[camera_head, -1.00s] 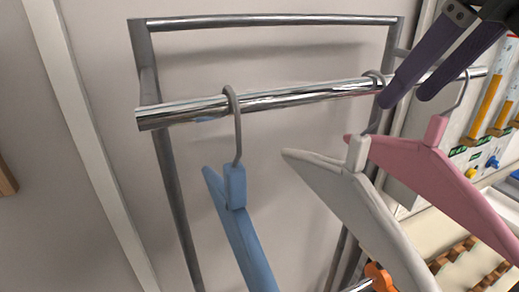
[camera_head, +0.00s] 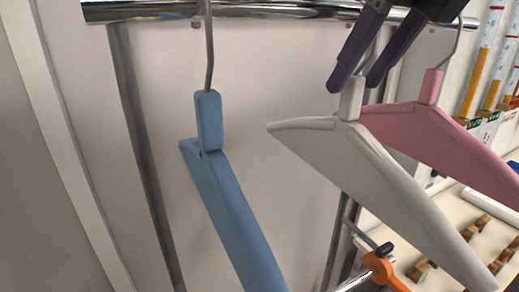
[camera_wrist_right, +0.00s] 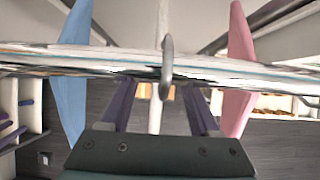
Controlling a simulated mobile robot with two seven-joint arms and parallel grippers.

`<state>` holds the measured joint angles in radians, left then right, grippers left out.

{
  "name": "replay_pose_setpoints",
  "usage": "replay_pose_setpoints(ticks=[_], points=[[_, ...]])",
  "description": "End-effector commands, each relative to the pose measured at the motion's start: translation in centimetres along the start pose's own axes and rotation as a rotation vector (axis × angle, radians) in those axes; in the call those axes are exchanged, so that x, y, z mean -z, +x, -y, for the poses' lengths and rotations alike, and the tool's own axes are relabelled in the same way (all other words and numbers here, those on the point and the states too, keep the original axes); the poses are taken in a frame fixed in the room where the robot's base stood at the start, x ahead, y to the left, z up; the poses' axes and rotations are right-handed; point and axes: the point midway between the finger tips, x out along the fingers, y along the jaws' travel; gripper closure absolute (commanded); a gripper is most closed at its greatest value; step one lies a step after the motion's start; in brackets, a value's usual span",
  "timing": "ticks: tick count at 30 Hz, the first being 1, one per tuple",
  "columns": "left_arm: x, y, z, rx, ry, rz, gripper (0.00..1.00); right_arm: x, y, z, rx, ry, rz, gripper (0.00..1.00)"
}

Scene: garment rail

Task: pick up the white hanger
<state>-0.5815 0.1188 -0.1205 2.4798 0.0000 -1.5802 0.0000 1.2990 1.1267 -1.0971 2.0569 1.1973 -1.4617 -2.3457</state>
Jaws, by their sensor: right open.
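The white hanger (camera_head: 375,170) hangs from the chrome rail between a blue hanger and a pink hanger. My right gripper (camera_head: 354,84) is open, with its two purple fingers pointing down around the white hanger's neck, just above its body. In the right wrist view the gripper (camera_wrist_right: 160,100) has its fingers apart on either side of the white hanger (camera_wrist_right: 154,115), and the hook (camera_wrist_right: 167,65) crosses over the rail. The fingers do not appear closed on it. My left gripper is not in view.
The blue hanger (camera_head: 232,205) hangs to the left, with a clear gap. The pink hanger (camera_head: 440,140) hangs close on the right, partly behind the white one. The chrome rail (camera_head: 270,10) runs across the top. An orange part (camera_head: 380,270) shows low down, with shelves at right.

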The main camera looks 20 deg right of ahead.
Motion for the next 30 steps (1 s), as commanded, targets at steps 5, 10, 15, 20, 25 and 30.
replay_pose_setpoints(ticks=[5,10,15,20,25,30], points=[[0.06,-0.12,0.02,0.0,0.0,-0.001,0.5,-0.04,-0.1,0.0,0.0,0.0,0.0,0.41],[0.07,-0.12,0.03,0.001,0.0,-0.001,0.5,-0.03,-0.09,0.0,0.0,0.0,0.0,0.6],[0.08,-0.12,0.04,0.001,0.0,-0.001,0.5,-0.02,-0.09,0.0,0.0,0.0,0.0,0.79],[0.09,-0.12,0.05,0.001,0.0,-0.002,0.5,-0.02,-0.09,0.0,0.0,0.0,0.0,0.97],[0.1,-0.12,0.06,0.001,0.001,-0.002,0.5,-0.01,-0.08,0.0,0.0,0.0,-0.001,1.0],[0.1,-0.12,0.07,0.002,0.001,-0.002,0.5,-0.01,-0.08,0.01,0.0,0.0,-0.001,1.0]])
